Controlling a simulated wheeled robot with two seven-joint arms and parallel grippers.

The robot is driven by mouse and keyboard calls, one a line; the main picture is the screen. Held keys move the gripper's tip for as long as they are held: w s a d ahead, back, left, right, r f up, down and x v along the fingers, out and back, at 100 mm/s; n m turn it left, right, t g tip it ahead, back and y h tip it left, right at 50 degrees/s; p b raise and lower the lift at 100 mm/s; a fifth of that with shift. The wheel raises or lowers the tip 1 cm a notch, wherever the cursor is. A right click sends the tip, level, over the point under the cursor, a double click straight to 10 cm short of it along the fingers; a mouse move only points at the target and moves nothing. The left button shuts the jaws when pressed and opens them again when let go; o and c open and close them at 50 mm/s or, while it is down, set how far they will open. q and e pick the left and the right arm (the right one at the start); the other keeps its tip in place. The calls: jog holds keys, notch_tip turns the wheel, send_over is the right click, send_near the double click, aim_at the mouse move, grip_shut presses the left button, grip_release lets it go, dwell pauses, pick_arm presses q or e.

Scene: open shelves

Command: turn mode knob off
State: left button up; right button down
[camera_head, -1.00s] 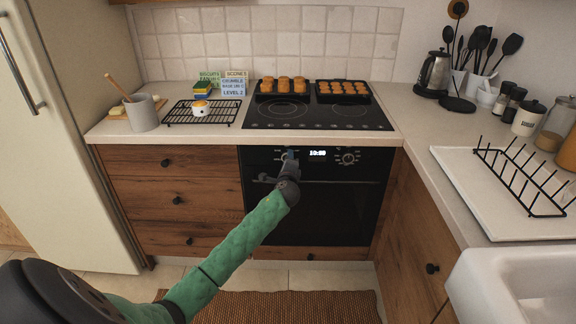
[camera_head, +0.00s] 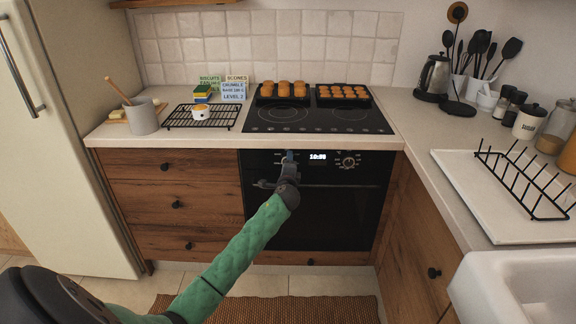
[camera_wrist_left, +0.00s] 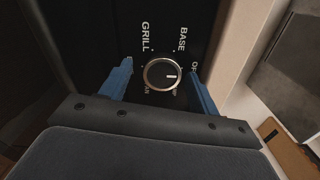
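The mode knob (camera_wrist_left: 161,73) is a round black knob with a silver rim and a white pointer line, on the black oven panel. In the wrist view its pointer faces right, towards the side with the partly hidden OFF label (camera_wrist_left: 195,68). GRILL and BASE are printed above it; the lower labels are partly cut off. My left gripper (camera_wrist_left: 160,69) is open, with one blue finger on each side of the knob and gaps visible between. In the head view the left gripper (camera_head: 288,158) is at the oven's left knob and hides part of it. My right gripper is not in view.
The oven (camera_head: 318,215) has a lit clock display (camera_head: 318,157) and another knob (camera_head: 348,161) on the right. Its handle runs below the panel. The hob (camera_head: 320,121) above holds two trays of baked goods. Wooden drawers (camera_head: 165,205) stand to the left.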

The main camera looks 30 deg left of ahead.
pick_arm(q)
jog(key=shift+s+d, duration=0.2)
jog(key=shift+s, duration=0.05)
jog(key=v, duration=0.7)
jog(key=shift+b, duration=0.45)
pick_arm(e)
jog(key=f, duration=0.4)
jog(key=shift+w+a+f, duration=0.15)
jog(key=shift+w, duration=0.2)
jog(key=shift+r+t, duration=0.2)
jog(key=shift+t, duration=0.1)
